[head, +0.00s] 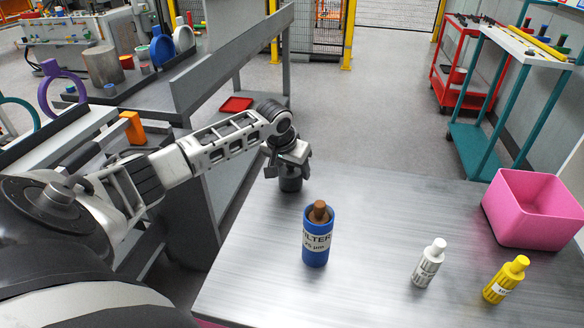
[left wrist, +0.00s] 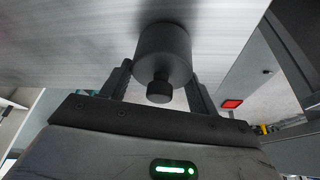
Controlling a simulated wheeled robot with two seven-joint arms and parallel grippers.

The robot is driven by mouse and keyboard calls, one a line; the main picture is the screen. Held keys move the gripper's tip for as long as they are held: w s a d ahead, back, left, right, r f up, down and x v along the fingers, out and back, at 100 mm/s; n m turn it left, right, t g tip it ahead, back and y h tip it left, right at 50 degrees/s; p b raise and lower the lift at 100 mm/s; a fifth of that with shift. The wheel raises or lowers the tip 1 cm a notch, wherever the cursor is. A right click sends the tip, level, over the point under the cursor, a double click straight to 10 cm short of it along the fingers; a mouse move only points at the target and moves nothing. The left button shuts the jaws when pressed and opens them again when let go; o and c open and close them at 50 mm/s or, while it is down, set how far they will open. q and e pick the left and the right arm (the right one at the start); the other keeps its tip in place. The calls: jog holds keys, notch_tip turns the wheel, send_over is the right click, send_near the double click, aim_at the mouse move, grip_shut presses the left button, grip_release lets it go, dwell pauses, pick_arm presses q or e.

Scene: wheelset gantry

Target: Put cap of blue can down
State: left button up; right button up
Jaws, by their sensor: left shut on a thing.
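The blue can (head: 317,250), labelled as a filter, stands upright on the metal table (head: 365,205). Its top is open and a brown knobbed insert (head: 319,212) sticks up from it. My left gripper (head: 288,172) is behind and left of the can, at the table's far left part. It is shut on a dark grey cylindrical cap (head: 290,184). In the left wrist view the cap (left wrist: 165,52) with its small knob sits between the two fingers. The cap is at or very close to the table top; I cannot tell whether it touches. My right gripper is out of view.
A white bottle (head: 429,264) and a yellow bottle (head: 506,280) stand right of the can. A pink bin (head: 535,210) is at the table's right. A grey shelf rack (head: 235,60) stands behind my left arm. The table's middle is clear.

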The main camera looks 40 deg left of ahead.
pick_arm(q)
jog(key=shift+f, duration=0.25)
jog(key=shift+f, duration=0.15)
jog(key=o, duration=0.9)
jog(key=v, duration=1.2)
jog(key=shift+r, duration=0.2)
